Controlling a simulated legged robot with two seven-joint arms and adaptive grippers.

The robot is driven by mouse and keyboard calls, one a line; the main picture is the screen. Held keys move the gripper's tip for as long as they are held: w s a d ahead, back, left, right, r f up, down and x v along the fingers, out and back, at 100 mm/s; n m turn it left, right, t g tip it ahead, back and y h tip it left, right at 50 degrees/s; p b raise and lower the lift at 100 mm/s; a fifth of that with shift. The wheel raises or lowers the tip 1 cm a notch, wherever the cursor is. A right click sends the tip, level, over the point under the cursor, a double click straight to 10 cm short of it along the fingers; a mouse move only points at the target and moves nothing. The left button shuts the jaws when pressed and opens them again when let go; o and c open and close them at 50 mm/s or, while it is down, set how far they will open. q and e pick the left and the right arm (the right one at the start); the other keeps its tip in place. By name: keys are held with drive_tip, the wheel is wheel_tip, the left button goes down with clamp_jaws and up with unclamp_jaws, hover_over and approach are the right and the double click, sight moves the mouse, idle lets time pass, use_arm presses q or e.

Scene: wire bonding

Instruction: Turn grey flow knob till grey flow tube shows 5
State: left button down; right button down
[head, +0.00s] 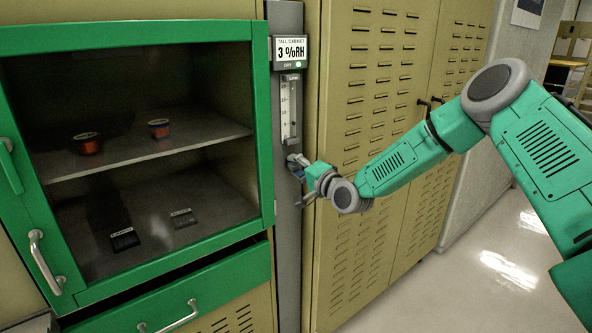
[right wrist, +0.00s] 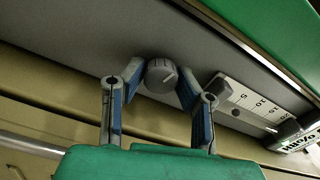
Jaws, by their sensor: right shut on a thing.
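The grey flow knob (right wrist: 161,75) sits on the grey panel and has a pointer line on its face. My right gripper (right wrist: 160,78) is shut on it, one finger on each side. In the head view my right gripper (head: 297,165) reaches the panel just below the flow tube and mostly covers the knob. The grey flow tube (head: 289,108) is upright with a marked scale; its float level is too small to read. The tube's scale also shows in the right wrist view (right wrist: 250,100), with 5 the mark nearest the knob. My left gripper is not in view.
A humidity display (head: 290,49) reading 3 %RH is above the tube. The green-framed glass cabinet (head: 262,130) to the left holds spools and small dark trays. A green drawer (head: 180,305) below stands slightly open. Tan louvred doors (head: 365,150) are to the right.

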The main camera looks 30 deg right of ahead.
drive_tip(key=shift+s+a+f, duration=0.15)
drive_tip(key=shift+f, duration=0.35)
drive_tip(key=c, duration=1.2)
unclamp_jaws()
drive_tip(key=shift+w+r, duration=0.15)
drive_tip(key=shift+w, duration=0.05)
drive_tip(key=shift+r, duration=0.1)
drive_tip(key=shift+s+d, duration=0.15)
drive_tip(key=shift+s, duration=1.85)
drive_tip(key=shift+s+d, duration=0.2)
drive_tip(key=shift+s, duration=1.75)
drive_tip(key=shift+s+d, duration=0.15)
drive_tip(key=shift+s, duration=1.85)
